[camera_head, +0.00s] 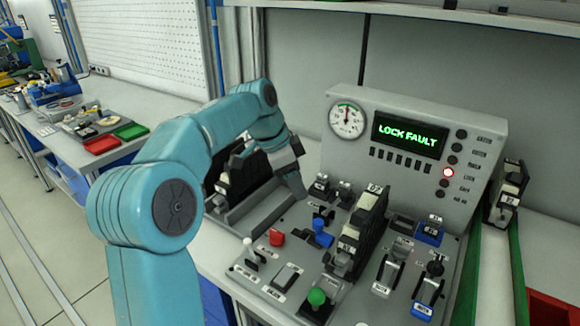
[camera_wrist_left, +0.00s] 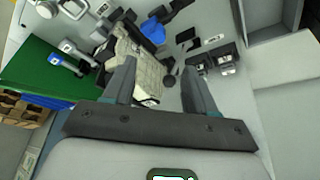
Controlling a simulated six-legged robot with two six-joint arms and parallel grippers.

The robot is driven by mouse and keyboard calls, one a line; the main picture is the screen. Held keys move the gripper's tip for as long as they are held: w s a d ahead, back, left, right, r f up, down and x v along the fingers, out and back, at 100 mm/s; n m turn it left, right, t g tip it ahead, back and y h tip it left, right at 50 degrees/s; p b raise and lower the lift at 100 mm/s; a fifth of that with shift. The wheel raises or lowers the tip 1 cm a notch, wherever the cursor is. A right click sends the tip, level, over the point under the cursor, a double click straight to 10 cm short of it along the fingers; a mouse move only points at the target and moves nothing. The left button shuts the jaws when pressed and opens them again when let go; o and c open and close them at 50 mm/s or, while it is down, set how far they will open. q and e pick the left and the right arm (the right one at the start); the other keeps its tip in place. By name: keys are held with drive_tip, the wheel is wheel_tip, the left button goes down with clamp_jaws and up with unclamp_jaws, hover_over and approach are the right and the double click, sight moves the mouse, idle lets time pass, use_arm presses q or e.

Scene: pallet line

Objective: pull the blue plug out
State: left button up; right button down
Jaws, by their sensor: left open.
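Several blue parts are on the grey control panel (camera_head: 262,296), and I cannot tell for certain which is the plug. A labelled blue block (camera_head: 430,233) sits at the right below the display. A blue knob-like part (camera_head: 320,234) stands left of the tall cream-and-black block stack (camera_head: 368,212). A blue-based lever (camera_head: 426,309) is at the front right. My left gripper (camera_head: 297,186) hangs above the panel's back left, apart from these parts. In the left wrist view its fingers (camera_wrist_left: 158,94) are spread, with a blue part (camera_wrist_left: 153,31) beyond them. My right gripper is out of view.
A red button (camera_head: 276,237) and green button (camera_head: 317,297) stand on the panel. A green-edged rail (camera_head: 515,250) runs along the right. Levers and blocks crowd the panel.

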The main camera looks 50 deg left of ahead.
use_arm(q)
drive_tip(key=v, duration=0.3)
drive_tip(key=shift+s+r, duration=0.1)
drive_tip(key=shift+r, duration=0.15)
drive_tip(key=shift+s, duration=0.1)
idle(0.7)
